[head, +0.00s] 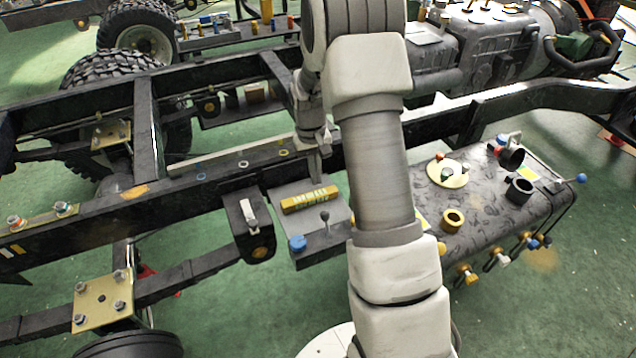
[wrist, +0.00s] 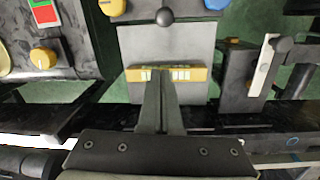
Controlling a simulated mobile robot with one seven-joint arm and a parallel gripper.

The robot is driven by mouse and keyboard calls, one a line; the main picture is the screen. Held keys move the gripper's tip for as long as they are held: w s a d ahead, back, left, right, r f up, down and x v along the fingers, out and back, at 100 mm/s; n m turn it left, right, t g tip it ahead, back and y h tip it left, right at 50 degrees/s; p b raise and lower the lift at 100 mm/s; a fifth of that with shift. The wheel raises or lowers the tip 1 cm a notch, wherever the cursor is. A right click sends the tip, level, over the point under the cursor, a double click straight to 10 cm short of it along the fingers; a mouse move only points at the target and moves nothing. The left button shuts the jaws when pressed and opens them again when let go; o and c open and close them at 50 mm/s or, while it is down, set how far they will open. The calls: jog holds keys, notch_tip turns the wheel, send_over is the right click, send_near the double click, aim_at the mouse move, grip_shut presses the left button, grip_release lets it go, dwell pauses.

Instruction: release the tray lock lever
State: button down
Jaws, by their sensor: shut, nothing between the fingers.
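A grey tray (head: 336,240) sits beside the dark frame rail; it also shows in the wrist view (wrist: 140,45). A small lever with a dark ball knob (head: 324,216) stands near its front edge; the knob shows at the top of the wrist view (wrist: 165,16). A yellow bar (head: 308,200) with pale markings lies across the tray, also in the wrist view (wrist: 195,74). My gripper (head: 319,177) points down behind the bar. Its fingers (wrist: 160,76) are together and empty, overlapping the bar's middle in the wrist view; contact cannot be told.
A black box with a white lever (head: 249,209) is left of the tray, and right in the wrist view (wrist: 262,65). A blue knob (head: 297,243) is at the tray's front corner. A dark tank (head: 490,215) with knobs stands right. Frame rails run behind; green floor is open in front.

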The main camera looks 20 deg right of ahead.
aim_at(326, 224)
jog(key=f, duration=0.2)
jog(key=f+b, duration=0.1)
jog(key=f, duration=0.2)
jog(key=f+b, duration=0.1)
jog(key=f, duration=0.2)
jog(key=shift+s+d, duration=0.2)
jog(key=shift+s, duration=0.1)
jog(key=shift+s+a+r+b, duration=0.1)
jog(key=shift+s+r, duration=0.15)
jog(key=shift+s, duration=0.35)
jog(key=shift+s+a+r+b, duration=0.1)
jog(key=shift+s+r, duration=0.15)
jog(key=shift+s, duration=0.35)
jog(key=shift+s+a+r+b, duration=0.1)
jog(key=shift+s+r, duration=0.15)
jog(key=shift+s, duration=0.35)
jog(key=shift+t, duration=0.3)
